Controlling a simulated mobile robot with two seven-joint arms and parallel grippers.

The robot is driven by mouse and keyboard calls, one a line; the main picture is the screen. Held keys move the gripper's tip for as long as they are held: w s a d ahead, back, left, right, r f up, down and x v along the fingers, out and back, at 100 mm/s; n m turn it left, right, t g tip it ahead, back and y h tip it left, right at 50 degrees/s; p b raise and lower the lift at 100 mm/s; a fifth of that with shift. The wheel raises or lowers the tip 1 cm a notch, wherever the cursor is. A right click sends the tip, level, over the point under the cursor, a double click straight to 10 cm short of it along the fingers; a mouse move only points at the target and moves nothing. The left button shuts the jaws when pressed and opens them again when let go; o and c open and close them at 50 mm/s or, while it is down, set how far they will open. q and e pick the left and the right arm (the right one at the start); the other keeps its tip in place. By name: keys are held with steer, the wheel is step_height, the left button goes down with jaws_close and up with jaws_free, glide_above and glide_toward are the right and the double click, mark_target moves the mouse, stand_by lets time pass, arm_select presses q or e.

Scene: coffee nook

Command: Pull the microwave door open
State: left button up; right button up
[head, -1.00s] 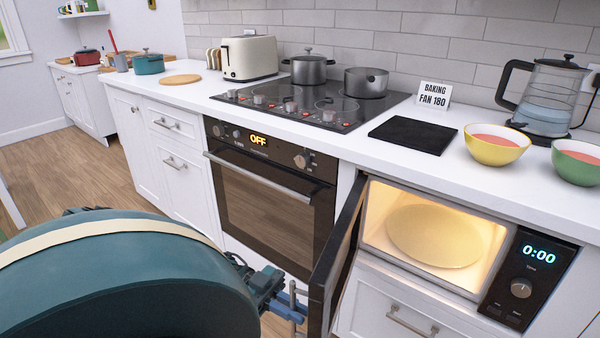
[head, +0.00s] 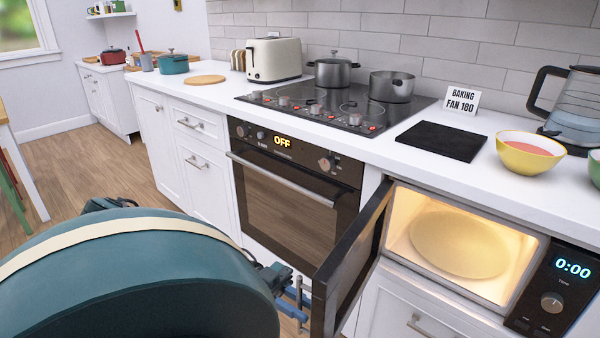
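The microwave (head: 520,240) is built into the white counter at the lower right, its lit cavity and round turntable plate (head: 460,244) in plain view. Its dark door (head: 345,268) stands partly open, swung out toward me and to the left. A thin silver upright handle (head: 299,288) is on the door's outer side. My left gripper (head: 300,303) is at this handle, its blue fingers closed around the bar as far as I can see; the arm and door edge hide part of the grip. My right gripper is not in view.
A black oven (head: 285,190) sits left of the microwave, behind the door. The counter holds a hob with pots, a black board (head: 442,141), a yellow bowl (head: 530,160) and a kettle (head: 573,105). Wooden floor (head: 110,180) is free at the left.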

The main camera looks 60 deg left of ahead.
arm_select(q)
steer(key=shift+o, duration=0.8)
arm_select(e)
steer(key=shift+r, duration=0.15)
